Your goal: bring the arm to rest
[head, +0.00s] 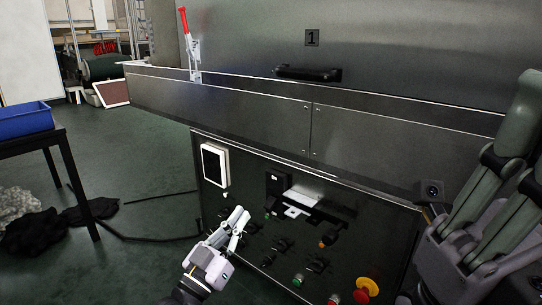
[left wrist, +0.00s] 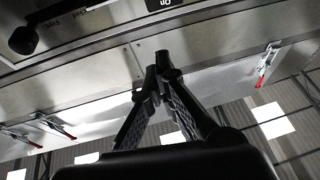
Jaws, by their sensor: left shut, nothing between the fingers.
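My left gripper (head: 240,214) is in front of the dark control panel in the head view, with its fingers pointing up. In the left wrist view its two dark fingers (left wrist: 159,62) meet at the tips, with nothing between them. Whether it touches the panel cannot be told. My right arm's end (head: 485,205) is large and close at the right edge of the head view, partly cut off. How its fingers stand cannot be told.
The control panel (head: 262,222) carries switches and a red emergency button (head: 367,286). Above it are a steel ledge (head: 230,97), a black handle (head: 308,73) and a red-handled clamp (head: 188,45). A blue bin (head: 22,120) stands on a table at left. Open floor (head: 135,160) lies between.

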